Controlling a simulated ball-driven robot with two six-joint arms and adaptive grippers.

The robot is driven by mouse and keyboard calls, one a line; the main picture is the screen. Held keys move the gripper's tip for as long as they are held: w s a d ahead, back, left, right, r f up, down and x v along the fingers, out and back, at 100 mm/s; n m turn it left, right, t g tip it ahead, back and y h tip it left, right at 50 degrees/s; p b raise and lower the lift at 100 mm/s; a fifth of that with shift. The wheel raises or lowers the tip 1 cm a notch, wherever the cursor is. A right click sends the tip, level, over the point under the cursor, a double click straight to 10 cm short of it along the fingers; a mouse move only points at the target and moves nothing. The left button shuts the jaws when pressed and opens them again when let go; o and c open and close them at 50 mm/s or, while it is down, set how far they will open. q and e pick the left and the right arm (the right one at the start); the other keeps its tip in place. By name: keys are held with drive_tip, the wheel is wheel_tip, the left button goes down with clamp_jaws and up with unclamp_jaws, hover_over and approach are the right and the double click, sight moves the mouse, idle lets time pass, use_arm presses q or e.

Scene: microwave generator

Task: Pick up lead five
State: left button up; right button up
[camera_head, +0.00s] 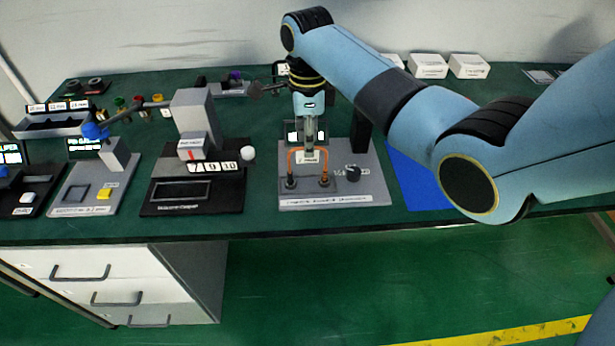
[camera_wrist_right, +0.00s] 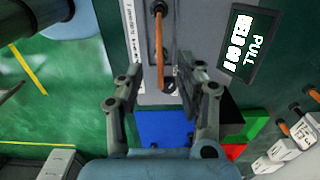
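An orange lead (camera_head: 291,160) stands as an arch between two dark posts on a grey base plate (camera_head: 345,200). A small white tag on it is too small to read, so I cannot tell its number. My right gripper (camera_head: 308,150) points down over the top of the arch. In the right wrist view the orange lead (camera_wrist_right: 161,55) runs between the fingers of my right gripper (camera_wrist_right: 160,75). The fingers are apart, with a gap on both sides of the lead. My left gripper is not in view.
A dark block (camera_head: 361,130) stands behind the plate, and a blue mat (camera_head: 412,180) lies to its right. A black device with number tiles (camera_head: 215,168) and a white ball (camera_head: 248,153) are to the left. White boxes (camera_head: 429,66) stand at the back.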

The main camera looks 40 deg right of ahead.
drive_tip(key=shift+f, duration=1.45)
clamp_jaws()
drive_tip(key=shift+r, duration=0.1)
